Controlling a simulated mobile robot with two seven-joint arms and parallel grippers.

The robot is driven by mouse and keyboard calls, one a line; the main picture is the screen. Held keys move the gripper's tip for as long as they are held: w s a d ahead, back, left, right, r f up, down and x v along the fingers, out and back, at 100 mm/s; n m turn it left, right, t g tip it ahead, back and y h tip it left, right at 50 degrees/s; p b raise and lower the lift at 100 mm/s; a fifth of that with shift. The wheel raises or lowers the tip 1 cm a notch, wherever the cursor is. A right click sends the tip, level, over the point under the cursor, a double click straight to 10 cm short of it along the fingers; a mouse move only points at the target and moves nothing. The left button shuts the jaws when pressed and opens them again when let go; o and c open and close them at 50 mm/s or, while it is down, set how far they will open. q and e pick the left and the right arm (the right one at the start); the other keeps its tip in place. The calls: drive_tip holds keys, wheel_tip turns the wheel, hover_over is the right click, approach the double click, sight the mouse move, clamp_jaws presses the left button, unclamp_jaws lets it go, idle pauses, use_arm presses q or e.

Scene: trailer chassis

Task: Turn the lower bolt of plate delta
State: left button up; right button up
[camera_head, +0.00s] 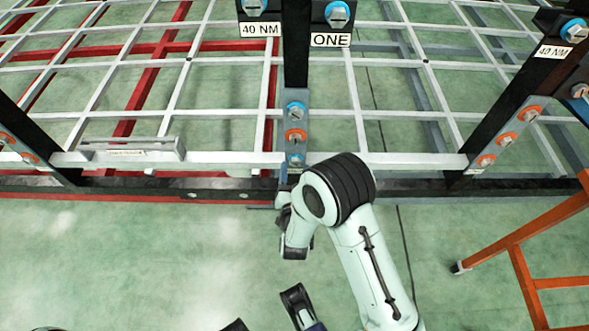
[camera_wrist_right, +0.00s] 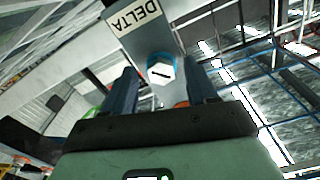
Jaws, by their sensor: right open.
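A plate marked DELTA (camera_wrist_right: 138,22) fills the top of the right wrist view, with its label upside down. A bolt with a white hex head and a blue ring (camera_wrist_right: 162,70) sits just below the label. My right gripper (camera_wrist_right: 164,82) is open, with one dark finger on each side of this bolt. I cannot tell whether they touch it. In the head view the plate carries an upper blue bolt (camera_head: 296,109), an orange-ringed bolt (camera_head: 296,136) and a lower blue bolt (camera_head: 295,159). My right gripper (camera_head: 286,196) is at its foot, mostly hidden by my wrist.
Black posts stand along the white lattice chassis (camera_head: 225,157). Plates with orange-ringed bolts (camera_head: 503,140) are at the right. A grey tool-like block (camera_head: 130,150) lies on the left rail. An orange frame (camera_head: 515,255) stands at the right.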

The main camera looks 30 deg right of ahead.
drive_tip(key=shift+w+d, duration=0.3)
drive_tip(key=shift+w, duration=0.15)
drive_tip(key=c, duration=1.1)
drive_tip(key=shift+o, duration=0.2)
